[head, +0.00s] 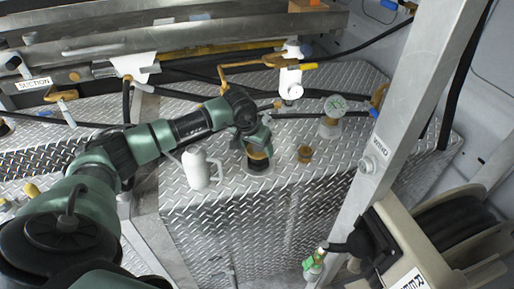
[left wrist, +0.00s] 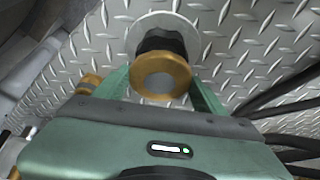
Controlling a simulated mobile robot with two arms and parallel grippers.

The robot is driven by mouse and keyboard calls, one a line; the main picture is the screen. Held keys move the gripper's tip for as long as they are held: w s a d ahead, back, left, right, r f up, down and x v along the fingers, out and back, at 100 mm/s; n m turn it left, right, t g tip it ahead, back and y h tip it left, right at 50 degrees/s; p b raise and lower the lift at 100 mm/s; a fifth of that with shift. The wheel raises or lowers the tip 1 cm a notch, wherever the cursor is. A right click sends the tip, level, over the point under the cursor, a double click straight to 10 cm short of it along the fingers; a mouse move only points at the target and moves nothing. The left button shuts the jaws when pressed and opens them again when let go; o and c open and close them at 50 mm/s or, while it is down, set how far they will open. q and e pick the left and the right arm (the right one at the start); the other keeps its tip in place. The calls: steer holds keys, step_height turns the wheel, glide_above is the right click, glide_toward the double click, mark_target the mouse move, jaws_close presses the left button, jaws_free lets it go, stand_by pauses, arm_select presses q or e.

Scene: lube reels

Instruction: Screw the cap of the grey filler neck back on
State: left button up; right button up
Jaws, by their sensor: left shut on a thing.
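The brass-coloured cap (head: 257,153) is at the top of a short black neck with a pale grey round flange (head: 258,168) on the diamond-plate deck. In the left wrist view the cap (left wrist: 161,72) has a greyish centre and lines up with the black neck (left wrist: 162,40); I cannot tell whether it is fully seated. My left gripper (left wrist: 161,88) is shut on the cap, with green fingers either side of it. It also shows in the head view (head: 257,142), reaching from the left. My right gripper is not in view.
A white jug (head: 200,169) stands just left of the neck. A small brass fitting (head: 304,153) and a gauge (head: 335,106) are to the right. A white valve body (head: 290,78) with a brass handle is behind. A hose reel (head: 440,235) stands front right.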

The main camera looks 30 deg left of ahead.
arm_select(q)
steer(key=shift+f+b, duration=0.55)
steer(key=shift+b, duration=0.1)
stand_by(0.5)
steer(key=o, duration=1.5)
steer(key=shift+o, duration=0.6)
steer(key=shift+r, duration=0.1)
